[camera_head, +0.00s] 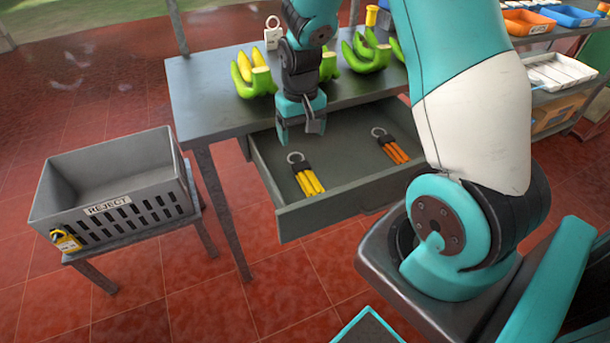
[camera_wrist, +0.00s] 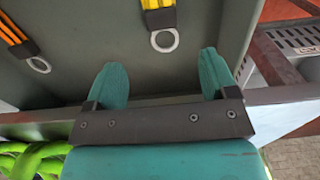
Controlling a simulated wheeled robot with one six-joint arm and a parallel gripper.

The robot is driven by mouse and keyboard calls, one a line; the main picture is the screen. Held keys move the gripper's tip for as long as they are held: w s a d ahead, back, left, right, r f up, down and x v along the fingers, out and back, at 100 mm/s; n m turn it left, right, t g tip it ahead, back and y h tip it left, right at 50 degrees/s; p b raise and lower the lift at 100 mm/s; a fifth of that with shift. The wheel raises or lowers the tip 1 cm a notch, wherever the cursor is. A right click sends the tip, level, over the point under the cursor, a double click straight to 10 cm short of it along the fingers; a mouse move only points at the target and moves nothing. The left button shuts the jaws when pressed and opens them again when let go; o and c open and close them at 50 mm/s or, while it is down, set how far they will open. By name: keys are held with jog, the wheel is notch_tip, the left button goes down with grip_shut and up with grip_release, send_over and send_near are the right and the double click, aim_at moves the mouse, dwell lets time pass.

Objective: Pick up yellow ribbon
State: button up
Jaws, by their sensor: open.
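The yellow ribbon (camera_head: 309,181) is a bundle of yellow strips with a dark band and a pale ring at its top. It lies in the left part of the open drawer (camera_head: 344,191). In the wrist view the yellow ribbon (camera_wrist: 159,19) is at the top edge, only partly in frame, with its ring toward my gripper. My gripper (camera_head: 300,137) is open and empty over the drawer's back left part, above and apart from the ribbon. In the wrist view both fingertips of my gripper (camera_wrist: 164,78) are spread with nothing between them.
An orange ribbon (camera_head: 394,150) with a ring lies to the right in the same drawer. Green bananas (camera_head: 252,77) sit on the table (camera_head: 205,105) above. A grey REJECT crate (camera_head: 112,187) stands on the left. The drawer walls surround the ribbons.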

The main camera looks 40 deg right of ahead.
aim_at(301, 164)
notch_tip(301, 164, down, 10)
jog(key=shift+a+r, duration=0.1)
jog(key=shift+r, duration=0.05)
dwell(0.3)
jog(key=shift+c, duration=0.3)
jog(key=c, duration=0.9)
